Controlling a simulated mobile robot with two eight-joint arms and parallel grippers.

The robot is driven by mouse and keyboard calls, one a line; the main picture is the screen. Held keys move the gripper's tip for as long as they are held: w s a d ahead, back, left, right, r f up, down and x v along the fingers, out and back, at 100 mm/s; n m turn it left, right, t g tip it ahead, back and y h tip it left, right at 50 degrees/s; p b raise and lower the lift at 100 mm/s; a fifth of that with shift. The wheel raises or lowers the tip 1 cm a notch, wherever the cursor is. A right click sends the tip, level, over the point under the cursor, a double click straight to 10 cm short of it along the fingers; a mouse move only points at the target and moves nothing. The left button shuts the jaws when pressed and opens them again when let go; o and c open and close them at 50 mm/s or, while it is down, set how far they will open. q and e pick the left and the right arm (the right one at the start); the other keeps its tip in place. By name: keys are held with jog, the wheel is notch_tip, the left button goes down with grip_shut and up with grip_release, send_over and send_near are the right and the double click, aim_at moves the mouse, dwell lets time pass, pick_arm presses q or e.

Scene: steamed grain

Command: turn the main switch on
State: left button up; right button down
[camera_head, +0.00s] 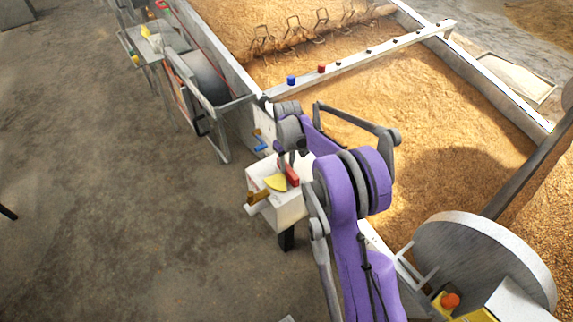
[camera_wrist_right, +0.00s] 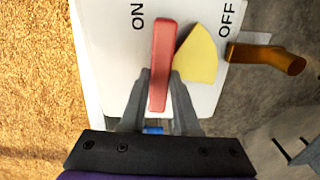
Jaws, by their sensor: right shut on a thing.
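The main switch is a white box (camera_head: 290,208) at the near wall of the grain bed. It has a red lever (camera_head: 289,173) and a yellow wedge (camera_head: 275,183) on its face. In the right wrist view the box face (camera_wrist_right: 105,40) bears the words ON and OFF. The red lever (camera_wrist_right: 160,65) points up the picture, close to the ON side, and the yellow wedge (camera_wrist_right: 197,56) lies between it and OFF. My right gripper (camera_wrist_right: 158,88) is shut on the red lever, one finger on each side. My left gripper is in neither view.
A brown handle (camera_wrist_right: 265,57) sticks out beside the OFF side of the box. The grain bed (camera_head: 400,110) lies behind my right arm, crossed by a white beam (camera_head: 365,58) with blue and red buttons. A grey wheel (camera_head: 485,262) stands at lower right. The floor at left is open.

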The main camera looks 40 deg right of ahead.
jog(key=shift+n, duration=0.5)
jog(key=c, duration=0.6)
grip_release()
jog(key=shift+c, duration=0.2)
notch_tip(320, 180, up, 11)
jog(key=p, duration=0.1)
